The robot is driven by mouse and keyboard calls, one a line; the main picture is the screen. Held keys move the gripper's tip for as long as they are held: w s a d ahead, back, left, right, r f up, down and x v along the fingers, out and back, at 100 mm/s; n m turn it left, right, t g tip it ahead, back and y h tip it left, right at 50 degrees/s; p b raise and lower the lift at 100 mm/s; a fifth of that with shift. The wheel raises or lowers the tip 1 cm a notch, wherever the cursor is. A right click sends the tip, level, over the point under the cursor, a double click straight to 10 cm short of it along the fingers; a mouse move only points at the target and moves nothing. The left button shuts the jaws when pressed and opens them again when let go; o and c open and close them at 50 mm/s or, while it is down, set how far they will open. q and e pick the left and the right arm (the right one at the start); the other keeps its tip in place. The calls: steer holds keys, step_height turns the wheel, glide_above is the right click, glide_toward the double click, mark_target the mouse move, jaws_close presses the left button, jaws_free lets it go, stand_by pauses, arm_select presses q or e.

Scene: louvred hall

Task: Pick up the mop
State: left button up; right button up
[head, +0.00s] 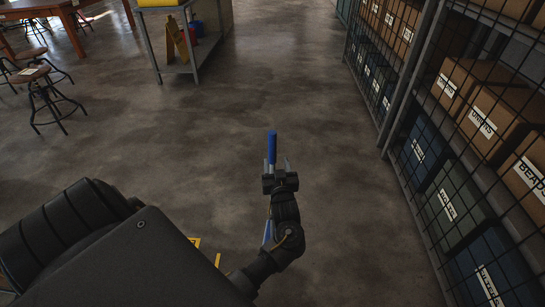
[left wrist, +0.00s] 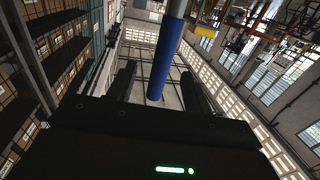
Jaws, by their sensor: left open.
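The mop shows as a blue handle end (head: 272,146) standing up just beyond my left gripper (head: 276,168) in the head view. A further blue piece (head: 267,232) shows lower down, beside my wrist; I cannot tell if it belongs to the mop. In the left wrist view the blue grip (left wrist: 165,65) with a grey pole lies between the two dark fingers of my left gripper (left wrist: 158,82). The jaws are open, with a gap on both sides of the grip. The mop head is hidden. My right gripper is out of view.
Wire-fronted shelving (head: 440,165) with labelled boxes runs along the right. A cart (head: 195,68) with a yellow sign stands at the top. Stools (head: 50,100) and a wooden table (head: 55,8) are at upper left. The concrete floor (head: 190,135) between is clear.

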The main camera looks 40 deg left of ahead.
mark_target(273, 153)
arm_select(q)
steer(key=shift+f+x, duration=0.1)
steer(key=shift+x, duration=1.7)
steer(key=shift+f+x, duration=0.15)
steer(key=shift+x, duration=1.65)
steer(key=shift+s+a, duration=0.15)
jaws_close()
steer(key=shift+r, duration=0.15)
